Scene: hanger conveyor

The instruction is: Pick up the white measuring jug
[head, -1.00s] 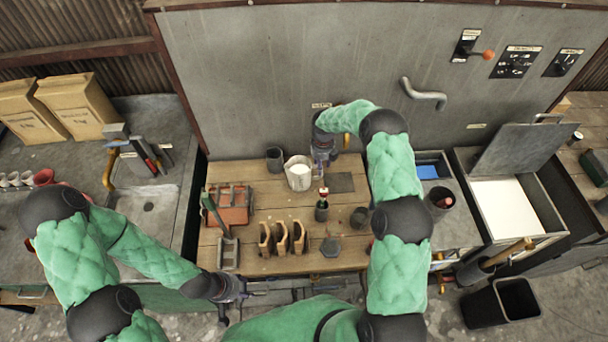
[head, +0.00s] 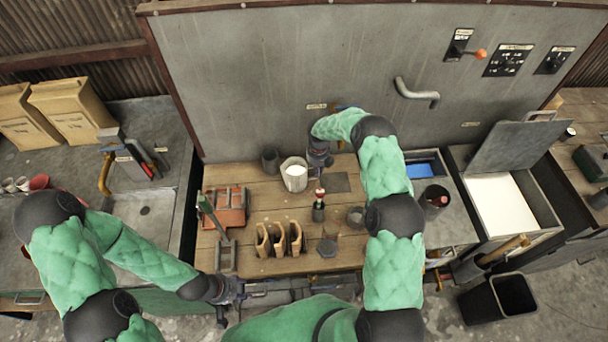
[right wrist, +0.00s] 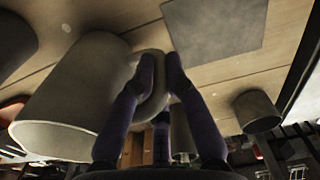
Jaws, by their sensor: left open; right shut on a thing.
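The white measuring jug (head: 294,178) stands towards the back of the wooden table (head: 262,202), with white contents showing at its top. In the right wrist view the jug (right wrist: 72,95) fills the left side, and its curved handle (right wrist: 157,103) passes between my fingers. My right gripper (head: 316,172) is at the jug's right side, shut on the handle; its fingers (right wrist: 160,68) hide part of it. I cannot tell whether the jug is clear of the table. My left gripper (head: 238,288) is open and empty near the table's front left corner.
A dark cup (head: 270,159) stands left of the jug. A red-topped bottle (head: 319,207) stands in front of it, and a grey square plate (head: 335,182) lies to its right. Brown upright pieces (head: 279,240) and a red tray (head: 230,212) are nearer the front.

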